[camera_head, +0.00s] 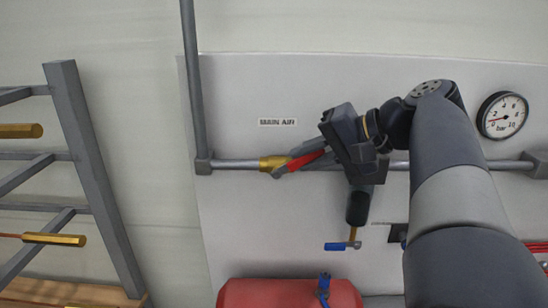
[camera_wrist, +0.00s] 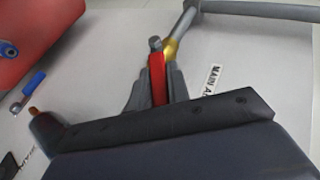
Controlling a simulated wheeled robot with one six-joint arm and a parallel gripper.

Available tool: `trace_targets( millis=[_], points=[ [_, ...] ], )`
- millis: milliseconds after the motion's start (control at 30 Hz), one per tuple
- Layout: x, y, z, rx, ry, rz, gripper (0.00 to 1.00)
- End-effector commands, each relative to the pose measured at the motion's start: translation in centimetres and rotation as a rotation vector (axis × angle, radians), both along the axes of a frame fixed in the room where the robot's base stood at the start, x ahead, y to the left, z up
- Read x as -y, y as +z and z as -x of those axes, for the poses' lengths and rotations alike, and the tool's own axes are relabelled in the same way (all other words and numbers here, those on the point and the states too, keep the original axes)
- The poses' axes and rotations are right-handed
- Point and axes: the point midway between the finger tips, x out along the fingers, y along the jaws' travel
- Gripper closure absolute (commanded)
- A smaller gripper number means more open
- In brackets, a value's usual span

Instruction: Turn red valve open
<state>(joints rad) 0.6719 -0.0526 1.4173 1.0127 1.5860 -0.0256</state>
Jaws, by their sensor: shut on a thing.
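The red valve handle (camera_head: 308,160) sits on a brass valve body (camera_head: 272,163) in the grey horizontal pipe, below the "MAIN AIR" label (camera_head: 277,122). The handle slants up to the right from the brass body, at a shallow angle to the pipe. My gripper (camera_head: 303,162) is shut on the handle. In the wrist view the red handle (camera_wrist: 157,78) stands between the two grey fingers (camera_wrist: 157,92), with the brass body (camera_wrist: 169,50) beyond its far end. Part of the handle is hidden by the gripper.
A pressure gauge (camera_head: 502,115) is at the upper right, its needle near the low end. A blue-handled valve (camera_head: 343,246) hangs below my wrist. A red tank (camera_head: 262,294) is at the bottom. A grey rack (camera_head: 92,180) with brass-coloured rods stands left. The wall panel between rack and valve is clear.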

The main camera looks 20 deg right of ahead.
Motion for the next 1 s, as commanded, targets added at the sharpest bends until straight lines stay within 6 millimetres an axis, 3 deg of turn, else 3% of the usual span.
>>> trace_targets(
  millis=[400, 967, 1000],
  points=[
    [0.61, -1.31, 0.16, 0.058, -0.001, -0.183, 1.0],
    [0.62, -1.36, 0.2, 0.065, 0.002, -0.21, 1.0],
    [0.62, -1.36, 0.2, 0.065, 0.002, -0.21, 0.8]
  ],
)
